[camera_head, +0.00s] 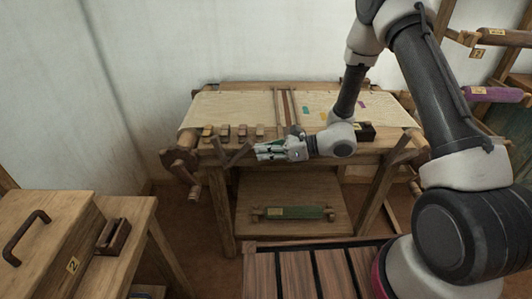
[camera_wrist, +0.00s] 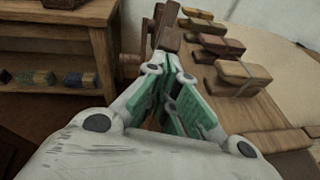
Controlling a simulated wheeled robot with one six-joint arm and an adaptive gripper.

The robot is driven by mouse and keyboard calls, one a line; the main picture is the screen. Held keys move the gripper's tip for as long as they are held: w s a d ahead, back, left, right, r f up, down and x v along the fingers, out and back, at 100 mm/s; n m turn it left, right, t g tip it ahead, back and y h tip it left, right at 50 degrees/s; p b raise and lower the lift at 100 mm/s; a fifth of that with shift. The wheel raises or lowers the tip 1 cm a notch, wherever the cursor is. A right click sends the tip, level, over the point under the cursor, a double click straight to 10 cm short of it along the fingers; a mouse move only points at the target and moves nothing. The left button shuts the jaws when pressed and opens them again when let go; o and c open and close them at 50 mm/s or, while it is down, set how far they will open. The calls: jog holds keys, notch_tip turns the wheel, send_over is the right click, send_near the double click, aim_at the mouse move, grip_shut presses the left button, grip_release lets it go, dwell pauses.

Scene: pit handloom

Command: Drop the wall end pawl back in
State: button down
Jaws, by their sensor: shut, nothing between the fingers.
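My gripper (camera_head: 262,152) is in front of the loom's (camera_head: 228,215) front left part, pointing left. In the wrist view its green-padded fingers (camera_wrist: 174,62) are shut and empty. A dark wooden lever (camera_wrist: 167,27) stands just beyond the fingertips; I cannot tell whether they touch it. In the head view a forked dark wooden piece (camera_head: 229,152) is left of the fingertips. At the loom's left, wall-side end is a wooden roller end with handles (camera_head: 181,168). I cannot make out for certain which piece is the pawl, or whether it sits in the ratchet.
Several small wooden blocks (camera_head: 240,131) stand along the loom's left front edge, close beside my gripper. Pale cloth (camera_head: 330,103) covers the top. A green-wound roller (camera_head: 294,213) lies on the low board. A wooden chest (camera_head: 45,240) stands at the lower left.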

jog(key=shift+a+r+h, duration=0.25)
jog(key=shift+r+h, duration=0.15)
jog(key=shift+a+r, duration=0.15)
jog(key=shift+r, duration=0.1)
jog(key=a+r+h, duration=0.1)
jog(key=a+h, duration=0.1)
jog(key=a+r+h, duration=0.2)
jog(key=a, duration=0.1)
jog(key=a+r+h, duration=0.2)
jog(key=a+h, duration=0.1)
jog(key=shift+w+r+n+g, duration=0.2)
jog(key=shift+n+g, duration=0.1)
jog(key=shift+g, duration=0.1)
jog(key=shift+a+r, duration=0.2)
jog(key=shift+a, duration=0.95)
